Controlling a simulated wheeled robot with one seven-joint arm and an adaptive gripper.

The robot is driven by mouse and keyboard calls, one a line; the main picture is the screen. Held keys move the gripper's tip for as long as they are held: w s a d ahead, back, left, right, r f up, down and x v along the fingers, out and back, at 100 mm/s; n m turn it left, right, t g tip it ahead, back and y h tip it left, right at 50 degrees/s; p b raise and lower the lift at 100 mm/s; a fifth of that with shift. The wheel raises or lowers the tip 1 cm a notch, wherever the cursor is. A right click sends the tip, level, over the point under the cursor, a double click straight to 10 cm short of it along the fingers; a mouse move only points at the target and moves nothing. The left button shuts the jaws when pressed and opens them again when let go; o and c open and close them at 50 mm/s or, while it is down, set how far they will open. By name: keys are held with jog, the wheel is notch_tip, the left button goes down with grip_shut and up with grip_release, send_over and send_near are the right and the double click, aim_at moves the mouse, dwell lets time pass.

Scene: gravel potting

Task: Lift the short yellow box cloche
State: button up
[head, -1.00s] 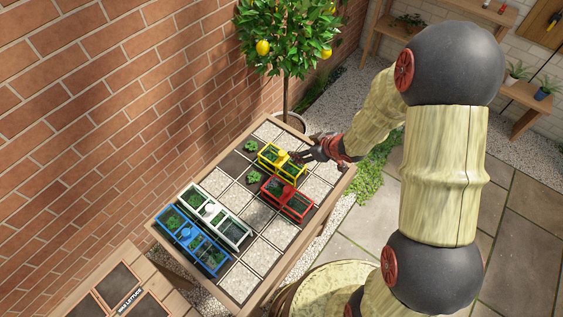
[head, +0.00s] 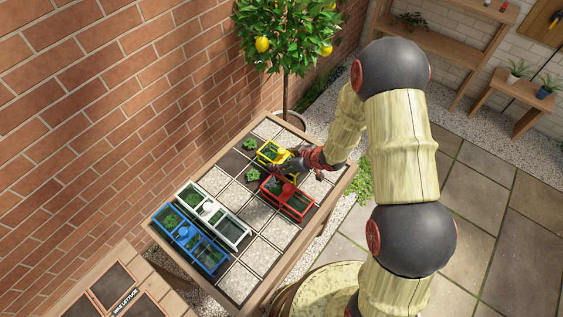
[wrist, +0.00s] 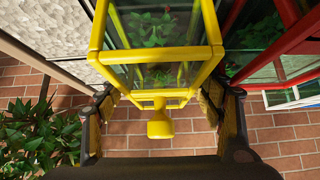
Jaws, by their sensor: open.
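The yellow box cloche (head: 265,153), with a yellow frame and clear panes, stands on the tiled table with green plants under it. My gripper (head: 284,167) is over its near part and hides some of it. In the wrist view the yellow frame (wrist: 150,55) fills the upper middle, and its yellow knob (wrist: 160,124) is at the lower centre. The open fingers of my gripper (wrist: 160,98) are on either side, one left and one right of the cloche's knob end. I cannot tell whether they touch it.
A red cloche (head: 287,196) stands close beside the yellow one and shows at the right of the wrist view (wrist: 282,66). A white cloche (head: 225,226) and a blue cloche (head: 190,241) are farther along. Small loose plants (head: 252,174) sit on dark squares. A lemon tree (head: 290,38) rises behind the table.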

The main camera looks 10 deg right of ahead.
jog(key=shift+w, duration=0.1)
jog(key=shift+c, duration=1.3)
jog(key=c, duration=0.7)
jog(key=shift+c, duration=0.4)
